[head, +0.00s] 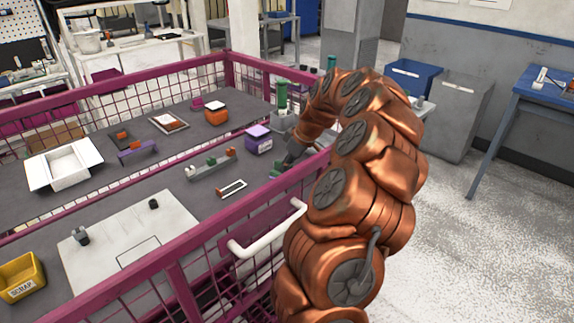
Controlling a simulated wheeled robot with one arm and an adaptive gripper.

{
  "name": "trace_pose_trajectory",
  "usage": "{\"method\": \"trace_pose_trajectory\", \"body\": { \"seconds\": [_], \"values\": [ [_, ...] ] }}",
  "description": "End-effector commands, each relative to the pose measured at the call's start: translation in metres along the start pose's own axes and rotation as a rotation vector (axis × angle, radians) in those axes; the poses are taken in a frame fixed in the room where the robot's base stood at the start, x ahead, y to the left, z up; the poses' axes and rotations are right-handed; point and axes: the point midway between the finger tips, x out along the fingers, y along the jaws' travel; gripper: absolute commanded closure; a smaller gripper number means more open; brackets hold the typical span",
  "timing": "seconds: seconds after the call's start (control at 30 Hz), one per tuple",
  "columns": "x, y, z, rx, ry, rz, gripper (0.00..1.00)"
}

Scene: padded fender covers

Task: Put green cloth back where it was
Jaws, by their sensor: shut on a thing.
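My gripper (286,163) is at the end of my copper-padded arm, reaching down inside the magenta cage near its right side. It is shut on a small green thing, which I take to be the green cloth (276,170); it shows at the fingertips, low over the grey surface. I cannot tell whether it touches that surface. The fingers and arm hide part of it.
A purple box (258,139) stands just left of my gripper. A white frame (232,188) and a grey rack with small blocks (211,164) lie nearby. A green cylinder (282,96) stands behind. The magenta cage rail (262,206) runs along the near side.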

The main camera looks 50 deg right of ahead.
Motion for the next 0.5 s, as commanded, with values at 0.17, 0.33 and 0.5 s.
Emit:
{"method": "trace_pose_trajectory", "body": {
  "seconds": [0.17,0.33,0.5],
  "values": [
    [0.0009,0.0000,0.0004,0.000,0.000,0.000,1.00],
    [0.0009,0.0000,0.0004,0.000,0.000,0.000,0.83],
    [0.0009,0.0000,0.0004,0.000,0.000,0.000,0.66]
  ]
}}
